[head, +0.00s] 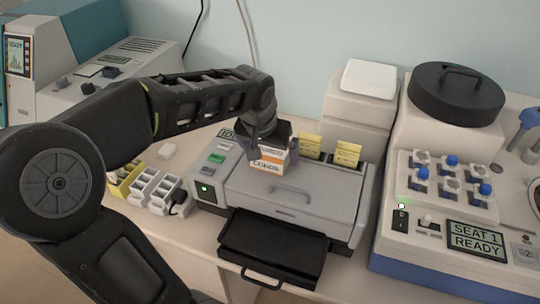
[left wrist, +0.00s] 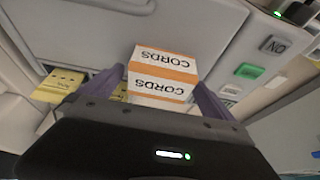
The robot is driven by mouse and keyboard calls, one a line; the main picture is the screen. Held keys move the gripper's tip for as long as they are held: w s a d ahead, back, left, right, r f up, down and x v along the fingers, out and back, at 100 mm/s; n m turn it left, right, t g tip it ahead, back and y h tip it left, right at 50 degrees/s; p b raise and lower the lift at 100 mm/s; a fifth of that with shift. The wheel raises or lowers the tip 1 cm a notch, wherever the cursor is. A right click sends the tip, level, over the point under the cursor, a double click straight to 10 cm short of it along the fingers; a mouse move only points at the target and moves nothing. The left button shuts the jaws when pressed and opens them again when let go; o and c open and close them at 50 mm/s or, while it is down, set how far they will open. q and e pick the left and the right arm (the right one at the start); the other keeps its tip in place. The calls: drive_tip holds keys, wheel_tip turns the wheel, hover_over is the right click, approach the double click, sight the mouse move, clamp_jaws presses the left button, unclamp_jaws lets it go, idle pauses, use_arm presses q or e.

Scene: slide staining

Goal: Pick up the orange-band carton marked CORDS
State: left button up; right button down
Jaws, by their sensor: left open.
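The carton marked CORDS (head: 268,162) is white with orange bands. In the head view it sits at the back of the grey machine's lid, below my left gripper (head: 269,147). In the left wrist view the carton (left wrist: 162,78) lies between the two purple fingers of my left gripper (left wrist: 155,85), its lettering upside down. The fingers stand on either side of it and are open. I cannot tell whether either finger touches it. The carton's lower part in that view is hidden by the gripper body. My right gripper is not in view.
The grey machine (head: 290,205) has a black tray (head: 272,248) pulled out in front. Yellow cards (head: 347,152) stand behind its lid. White bins (head: 162,192) are at its left. A staining machine with a black round lid (head: 456,92) stands at the right.

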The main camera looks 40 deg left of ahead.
sight(270, 150)
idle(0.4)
use_arm(q)
drive_tip(key=c, duration=1.4)
wheel_tip(270, 150, up, 10)
drive_tip(key=shift+r+b, duration=0.1)
drive_tip(key=shift+b, duration=0.65)
